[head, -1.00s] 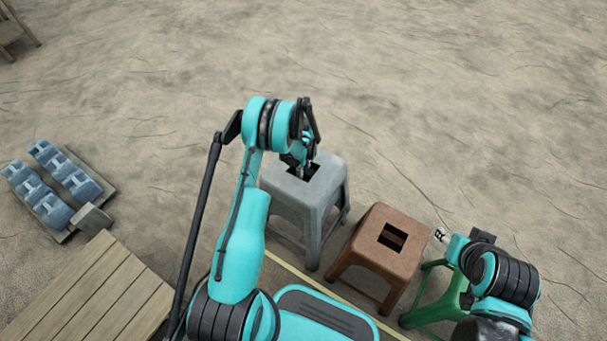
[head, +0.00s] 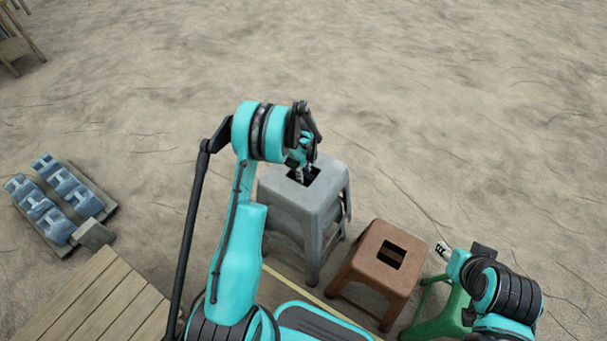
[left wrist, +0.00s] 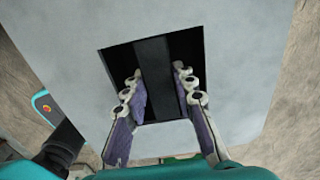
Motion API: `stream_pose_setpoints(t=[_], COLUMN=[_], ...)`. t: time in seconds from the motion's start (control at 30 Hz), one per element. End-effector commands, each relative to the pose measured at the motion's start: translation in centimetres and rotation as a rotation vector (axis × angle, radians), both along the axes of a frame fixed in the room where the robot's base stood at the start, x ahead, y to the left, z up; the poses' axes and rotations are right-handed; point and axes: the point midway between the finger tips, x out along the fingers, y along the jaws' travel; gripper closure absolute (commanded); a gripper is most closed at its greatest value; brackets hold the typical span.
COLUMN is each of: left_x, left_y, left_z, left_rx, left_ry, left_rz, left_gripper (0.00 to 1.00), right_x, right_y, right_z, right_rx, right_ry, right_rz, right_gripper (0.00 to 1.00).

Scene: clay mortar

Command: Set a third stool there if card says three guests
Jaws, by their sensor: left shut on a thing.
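The grey stool (head: 325,207) stands at the middle of the head view and looks like nested stools, though the lower part is partly hidden. My left gripper (head: 303,175) reaches into its seat slot from above; in the left wrist view the fingers (left wrist: 160,95) are on either side of a dark bar in the slot, shut on it. A brown stool (head: 368,258) stands to its right. A green stool (head: 440,315) is partly hidden behind my right arm. My right gripper (head: 443,248) is small beside the brown stool; its jaws are unclear. No card is seen.
A pallet with blue-grey blocks (head: 60,195) lies on the left. A wooden slatted platform (head: 90,305) is at the lower left, and wooden furniture legs (head: 22,45) show at the upper left. A pale line crosses the ground near the stools. The sandy ground beyond is clear.

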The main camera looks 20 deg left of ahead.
Motion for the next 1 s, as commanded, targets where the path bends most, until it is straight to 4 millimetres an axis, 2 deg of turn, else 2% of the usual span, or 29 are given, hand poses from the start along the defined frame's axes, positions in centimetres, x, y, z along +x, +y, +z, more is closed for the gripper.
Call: stream_pose_setpoints(t=[1.0], left_x=[0.0], left_y=[0.0], left_z=[11.0], left_rx=[0.000], left_ry=[0.000], left_rz=[0.000], left_gripper=[1.00], right_x=[0.0], right_y=[0.0], right_z=[5.9], right_rx=[0.000], right_ry=[0.000], right_rz=[0.000], right_gripper=[0.60])
